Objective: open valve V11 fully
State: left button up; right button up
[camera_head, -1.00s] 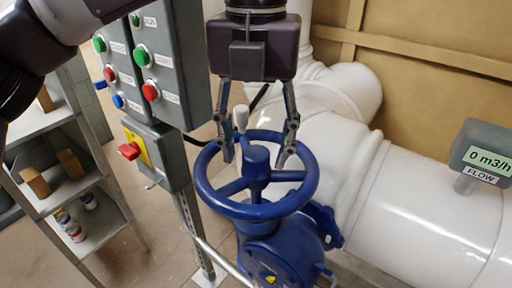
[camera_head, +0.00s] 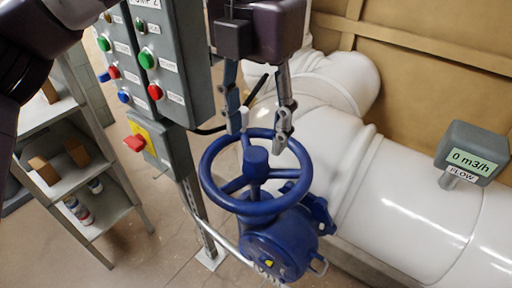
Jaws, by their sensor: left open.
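The blue valve handwheel (camera_head: 207,181) stands on its blue gearbox body (camera_head: 280,250) in front of the white pipe. A handle with a white tip stands up from the far side of its rim. My left gripper (camera_head: 257,134) hangs over the far side of the wheel, fingers pointing down. Its fingers are open, one on each side of the white-tipped handle. I cannot tell whether a finger touches the handle or rim. No label reading V11 can be read. My right gripper is not in view.
A grey flow meter (camera_head: 473,152) on the pipe (camera_head: 410,200) reads 0 m3/h. A grey button panel (camera_head: 170,60) stands left of the wheel, with a red switch on a yellow box (camera_head: 146,143) below. A shelf (camera_head: 75,178) holds boxes and cans at far left.

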pick_arm(q)
jog(key=m, duration=0.3)
jog(key=shift+p, duration=0.4)
jog(key=m+p, duration=0.1)
jog(key=m, duration=0.4)
jog(key=shift+r+p, duration=0.1)
jog(key=shift+p, duration=0.25)
jog(key=m, duration=0.3)
jog(key=shift+p, duration=0.3)
jog(key=shift+m, duration=1)
jog(key=m+p, duration=0.1)
jog(key=m, duration=0.4)
jog(key=m+p, duration=0.1)
jog(key=m, duration=0.3)
jog(key=shift+m, duration=1)
